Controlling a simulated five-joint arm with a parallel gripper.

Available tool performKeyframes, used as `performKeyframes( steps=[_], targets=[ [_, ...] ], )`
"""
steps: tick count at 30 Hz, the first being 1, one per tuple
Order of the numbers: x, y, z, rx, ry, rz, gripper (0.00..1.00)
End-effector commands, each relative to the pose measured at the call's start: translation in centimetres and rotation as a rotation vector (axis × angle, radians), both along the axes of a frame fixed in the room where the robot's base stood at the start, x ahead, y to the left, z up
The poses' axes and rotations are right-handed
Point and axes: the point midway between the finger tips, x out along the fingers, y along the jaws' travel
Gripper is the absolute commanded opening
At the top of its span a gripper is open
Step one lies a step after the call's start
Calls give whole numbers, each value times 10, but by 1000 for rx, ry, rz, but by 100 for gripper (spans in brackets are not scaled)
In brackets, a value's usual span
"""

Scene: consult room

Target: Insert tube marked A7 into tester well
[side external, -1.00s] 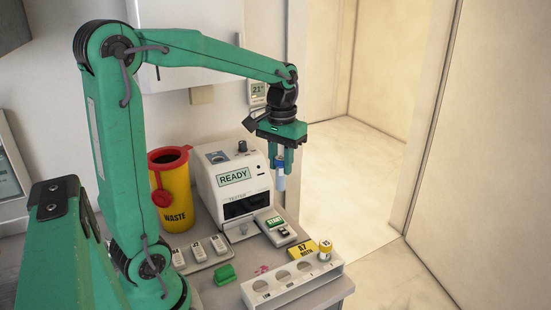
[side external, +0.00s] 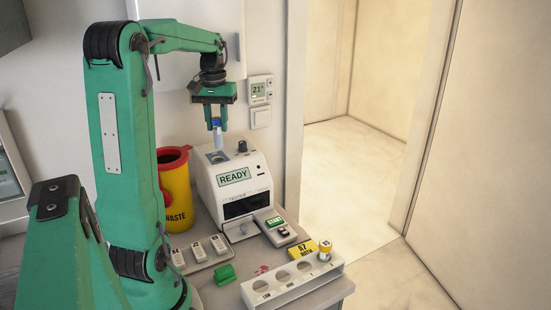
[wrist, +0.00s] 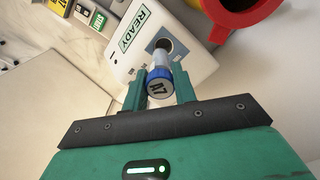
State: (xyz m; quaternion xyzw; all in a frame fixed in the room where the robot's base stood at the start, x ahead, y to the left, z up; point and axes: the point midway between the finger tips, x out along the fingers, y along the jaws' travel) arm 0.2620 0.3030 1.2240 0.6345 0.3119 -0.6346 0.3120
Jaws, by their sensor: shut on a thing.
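My gripper (side external: 217,118) is shut on the tube (side external: 218,137), which has a blue cap and a pale body. In the wrist view the cap of the tube (wrist: 159,86) reads A7 between my two fingers (wrist: 157,92). The tube hangs upright above the top of the white tester (side external: 232,190), whose screen says READY. The tester well (side external: 217,157) is a dark round opening in a blue-grey plate on top. In the wrist view the well (wrist: 164,44) shows just beyond the tube. The tube appears above the well and apart from it; the exact gap is hard to tell.
A yellow waste bin (side external: 177,200) with a red rim stands left of the tester. A white rack (side external: 290,284) at the front holds one yellow-capped tube (side external: 325,248).

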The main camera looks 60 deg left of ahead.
Motion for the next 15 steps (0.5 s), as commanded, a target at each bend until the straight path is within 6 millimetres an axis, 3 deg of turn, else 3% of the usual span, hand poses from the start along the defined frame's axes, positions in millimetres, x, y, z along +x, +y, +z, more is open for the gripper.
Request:
performKeyframes(
  steps=[15],
  targets=[
    [-4, 5, -3, 0, 0, 15, 6]
  ],
)
